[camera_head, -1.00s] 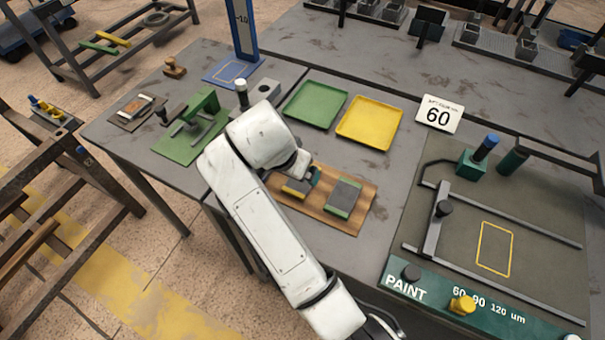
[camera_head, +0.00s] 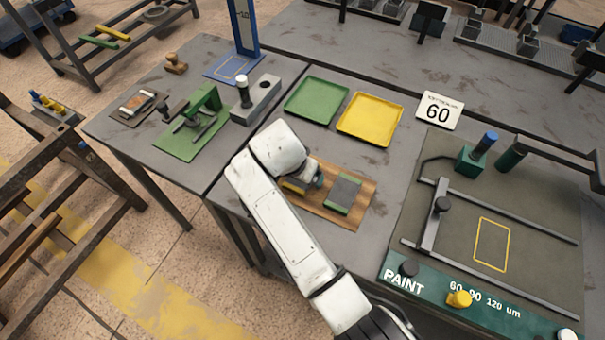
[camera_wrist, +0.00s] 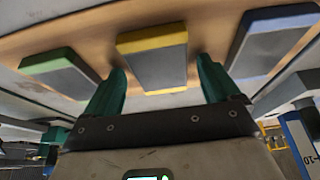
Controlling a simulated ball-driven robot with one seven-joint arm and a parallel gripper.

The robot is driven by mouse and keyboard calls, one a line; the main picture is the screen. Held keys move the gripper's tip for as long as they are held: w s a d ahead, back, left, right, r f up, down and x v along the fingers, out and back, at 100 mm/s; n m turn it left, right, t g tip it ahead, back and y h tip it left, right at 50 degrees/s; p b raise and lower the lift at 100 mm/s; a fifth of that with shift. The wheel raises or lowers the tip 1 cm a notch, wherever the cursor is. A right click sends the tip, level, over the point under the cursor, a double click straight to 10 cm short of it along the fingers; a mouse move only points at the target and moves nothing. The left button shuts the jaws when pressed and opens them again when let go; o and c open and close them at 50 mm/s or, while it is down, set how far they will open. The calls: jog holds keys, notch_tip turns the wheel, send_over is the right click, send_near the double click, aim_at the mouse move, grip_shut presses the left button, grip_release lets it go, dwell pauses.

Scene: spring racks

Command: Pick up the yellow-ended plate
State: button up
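The yellow-ended plate (camera_wrist: 155,66) is grey with yellow ends and lies on the wooden board (camera_head: 355,219). In the head view a sliver of its yellow end (camera_head: 292,187) shows beside my arm; the rest is mostly hidden. My gripper (camera_wrist: 161,66) is open, with green fingers spread wider than the plate. In the wrist view the plate lies between and just ahead of the fingertips, not gripped. I cannot tell the remaining gap. A green-ended plate (camera_wrist: 60,72) lies on one side, also in the head view (camera_head: 343,194). A blue-ended plate (camera_wrist: 270,42) lies on the other side.
A paint fixture (camera_head: 490,240) with rails stands to the right. A green jig (camera_head: 193,134) and a grey block (camera_head: 256,99) are at left.

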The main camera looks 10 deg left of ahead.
jog(key=c, duration=1.6)
jog(key=shift+r, duration=0.15)
grip_shut()
